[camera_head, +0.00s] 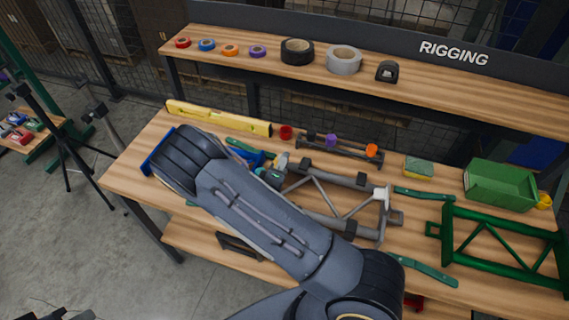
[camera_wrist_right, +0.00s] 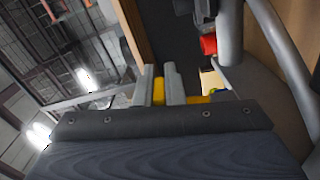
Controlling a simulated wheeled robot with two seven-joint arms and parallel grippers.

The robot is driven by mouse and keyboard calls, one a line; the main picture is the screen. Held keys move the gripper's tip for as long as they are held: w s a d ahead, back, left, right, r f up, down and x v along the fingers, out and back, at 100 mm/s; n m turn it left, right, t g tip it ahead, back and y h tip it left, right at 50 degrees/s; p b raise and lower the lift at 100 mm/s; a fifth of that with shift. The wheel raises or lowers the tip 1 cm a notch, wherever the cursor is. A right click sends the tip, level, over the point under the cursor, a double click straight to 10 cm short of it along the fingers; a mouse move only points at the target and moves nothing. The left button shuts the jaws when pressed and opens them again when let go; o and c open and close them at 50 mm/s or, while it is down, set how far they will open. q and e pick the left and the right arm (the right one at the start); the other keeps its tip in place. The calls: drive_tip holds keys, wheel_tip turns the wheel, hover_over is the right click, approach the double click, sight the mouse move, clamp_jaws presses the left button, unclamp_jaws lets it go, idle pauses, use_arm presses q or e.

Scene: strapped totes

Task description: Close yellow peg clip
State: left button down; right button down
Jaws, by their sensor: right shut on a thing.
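My right gripper (camera_wrist_right: 159,84) shows in the right wrist view with its two grey fingers close together. A small yellow piece (camera_wrist_right: 158,91) sits between them, which I take to be the yellow peg clip. More yellow (camera_wrist_right: 199,99) shows just right of the fingers. The clip's shape and whether its jaws are closed cannot be told. In the head view my right forearm (camera_head: 260,215) crosses the bench and hides the clip and most of the hand. My left gripper cannot be made out.
A grey tubular frame (camera_head: 345,205) lies mid-bench, with red (camera_head: 286,131), purple (camera_head: 331,140) and orange (camera_head: 371,150) pieces behind it. A yellow level (camera_head: 218,118) lies at the back left. A green frame (camera_head: 500,245) and green bin (camera_head: 500,184) are at right.

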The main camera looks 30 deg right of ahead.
drive_tip(key=n, duration=0.1)
drive_tip(key=w+a+n+b, duration=0.1)
drive_tip(key=n, duration=0.1)
drive_tip(key=r+n, duration=0.1)
drive_tip(key=n, duration=0.1)
drive_tip(key=shift+w+a, duration=0.3)
drive_tip(key=shift+w, duration=0.1)
drive_tip(key=n, duration=0.1)
drive_tip(key=w+a+n+b, duration=0.1)
drive_tip(key=n, duration=0.2)
drive_tip(key=shift+w+a+n, duration=0.2)
drive_tip(key=shift+w+n, duration=0.1)
drive_tip(key=shift+n, duration=0.1)
drive_tip(key=n, duration=0.2)
drive_tip(key=w+b, duration=0.1)
drive_tip(key=shift+a+f+n, duration=0.25)
drive_tip(key=shift+a+n, duration=0.15)
drive_tip(key=n, duration=0.2)
drive_tip(key=shift+w+a+f+n, duration=0.35)
drive_tip(key=shift+w+n, duration=0.05)
drive_tip(key=shift+w+a+f+n+b, duration=0.1)
drive_tip(key=shift+w+a+f+n, duration=0.15)
drive_tip(key=shift+n, duration=0.6)
drive_tip(key=shift+w+a+f+n+b, duration=0.15)
drive_tip(key=shift+f+n, duration=0.15)
drive_tip(key=shift+n, duration=0.5)
drive_tip(key=shift+w+a+f+n+b, duration=0.15)
drive_tip(key=shift+f+n, duration=0.15)
drive_tip(key=shift+n, duration=0.55)
